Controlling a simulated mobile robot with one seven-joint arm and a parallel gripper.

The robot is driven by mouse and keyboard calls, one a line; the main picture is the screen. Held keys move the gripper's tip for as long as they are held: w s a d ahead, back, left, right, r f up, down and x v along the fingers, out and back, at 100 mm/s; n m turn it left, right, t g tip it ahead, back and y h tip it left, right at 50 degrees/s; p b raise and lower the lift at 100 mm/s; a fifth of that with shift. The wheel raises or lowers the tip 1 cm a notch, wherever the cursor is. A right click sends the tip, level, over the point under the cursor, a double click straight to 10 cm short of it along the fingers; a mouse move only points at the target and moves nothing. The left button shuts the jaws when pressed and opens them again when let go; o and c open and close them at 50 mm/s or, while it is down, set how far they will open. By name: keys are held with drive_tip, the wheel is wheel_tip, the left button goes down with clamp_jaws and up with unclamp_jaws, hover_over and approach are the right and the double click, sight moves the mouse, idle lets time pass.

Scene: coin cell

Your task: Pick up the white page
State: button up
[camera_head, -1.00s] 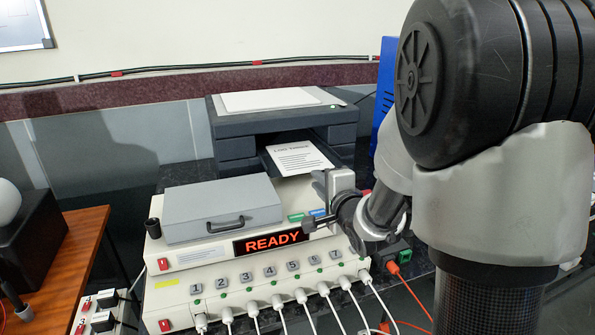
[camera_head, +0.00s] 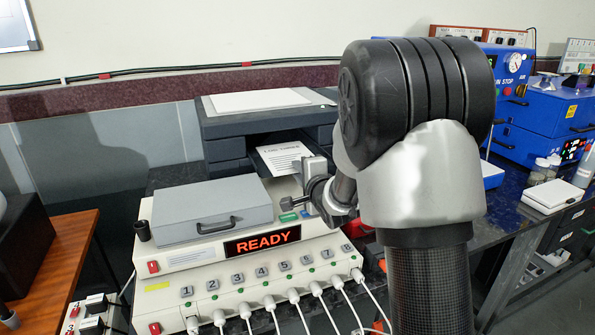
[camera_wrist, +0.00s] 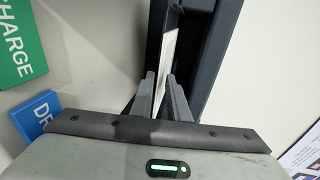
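The white page (camera_head: 281,158) with printed lines lies on the dark output tray of the printer (camera_head: 222,130), its front end sticking out. In the head view my gripper (camera_head: 308,172) is at the right front of the page and overlaps its edge. In the wrist view the page (camera_wrist: 168,58) appears nearly edge-on as a thin white strip running down between my fingertips (camera_wrist: 160,82). The fingers are apart, one on each side of the page's edge. Whether either finger touches the page is not clear.
A grey box with a handle (camera_head: 212,212) sits on the white READY unit (camera_head: 160,275), in front of the printer. Green (camera_wrist: 18,45) and blue (camera_wrist: 36,112) labels lie close beside my gripper. Blue equipment (camera_head: 535,120) stands at the right.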

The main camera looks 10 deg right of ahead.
clamp_jaws()
wheel_tip(320, 180, up, 3)
drive_tip(key=shift+f+p, duration=0.2)
drive_tip(key=shift+p, duration=0.8)
drive_tip(key=shift+f, duration=0.15)
drive_tip(key=r+p+v, duration=0.2)
drive_tip(key=p+v, duration=0.1)
drive_tip(key=v, duration=1.1)
drive_tip(key=shift+s+r, duration=0.15)
drive_tip(key=shift+r, duration=0.1)
